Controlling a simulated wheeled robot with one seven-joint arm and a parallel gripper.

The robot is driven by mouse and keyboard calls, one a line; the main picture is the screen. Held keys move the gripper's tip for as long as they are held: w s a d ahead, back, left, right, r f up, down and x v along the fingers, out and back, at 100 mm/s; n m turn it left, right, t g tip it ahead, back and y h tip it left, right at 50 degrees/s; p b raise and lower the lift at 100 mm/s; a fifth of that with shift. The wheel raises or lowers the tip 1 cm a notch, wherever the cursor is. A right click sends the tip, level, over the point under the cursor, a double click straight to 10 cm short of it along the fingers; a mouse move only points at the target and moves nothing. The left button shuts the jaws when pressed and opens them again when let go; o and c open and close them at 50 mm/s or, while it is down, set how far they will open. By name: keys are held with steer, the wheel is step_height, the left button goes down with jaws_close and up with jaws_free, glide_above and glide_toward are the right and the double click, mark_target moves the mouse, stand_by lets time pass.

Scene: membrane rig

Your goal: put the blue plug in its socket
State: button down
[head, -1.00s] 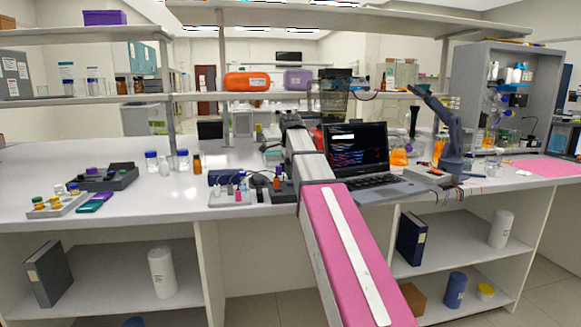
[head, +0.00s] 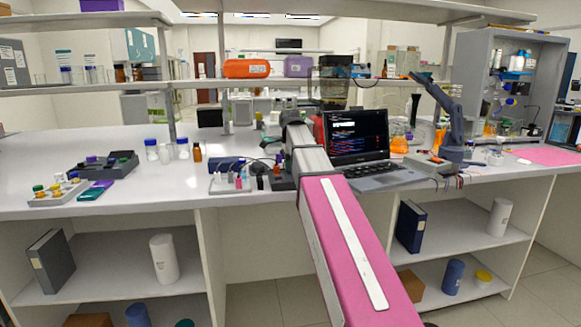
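A small white tray (head: 222,188) stands near the front edge of the bench, just left of my arm. Several small upright pieces, some pink or red, stand on it. They are too small for me to pick out the blue plug for sure. A dark block (head: 284,184) sits against the left side of my arm and may hold sockets. It is partly hidden, and no socket opening can be made out. My arm reaches forward over the bench, and its far end is above the area behind the tray. My gripper's fingers cannot be made out.
A dark blue device (head: 226,163) with a cable lies behind the tray. A laptop (head: 358,145) stands right of my arm. A brown bottle (head: 197,152), white jars with blue lids and a dark rack (head: 108,165) are to the left. The bench between rack and tray is mostly clear.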

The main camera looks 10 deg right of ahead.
steer(key=shift+f, duration=0.15)
steer(key=c, duration=0.9)
jaws_free()
step_height(320, 180, up, 11)
steer(key=shift+f, duration=0.1)
steer(key=shift+s, duration=0.15)
